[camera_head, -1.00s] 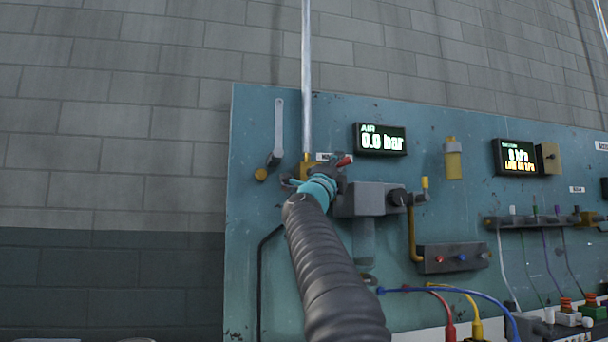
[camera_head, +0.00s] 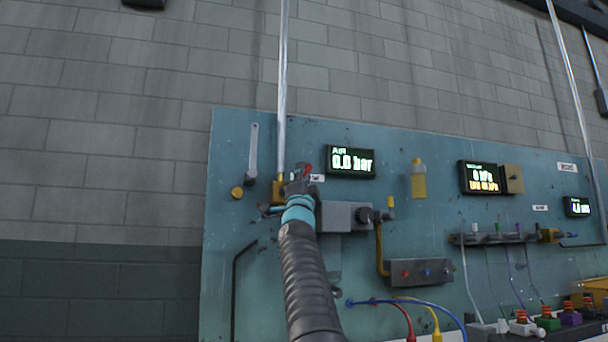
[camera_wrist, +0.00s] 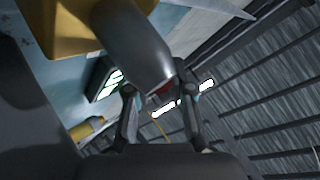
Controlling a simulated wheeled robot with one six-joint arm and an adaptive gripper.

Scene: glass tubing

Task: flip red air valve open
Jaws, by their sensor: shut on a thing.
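The red air valve handle shows as a small red tip (camera_head: 308,168) just above and right of my gripper (camera_head: 299,186), beside the brass valve body (camera_head: 278,190) at the foot of the vertical clear tube (camera_head: 282,100). In the wrist view, a bit of red (camera_wrist: 163,92) shows between the two fingers of my gripper (camera_wrist: 160,94), which is shut on the handle. A grey metal cylinder (camera_wrist: 135,45) and a brass part (camera_wrist: 60,25) cover much of that view. Most of the handle is hidden. The AIR display (camera_head: 351,162) reads 0.0 bar.
A grey block with a black knob (camera_head: 345,216) sits close right of my gripper. A grey lever (camera_head: 253,150) is at left. A yellow cylinder (camera_head: 418,180), a button box (camera_head: 420,273) and coloured hoses are farther right. The block wall at left is clear.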

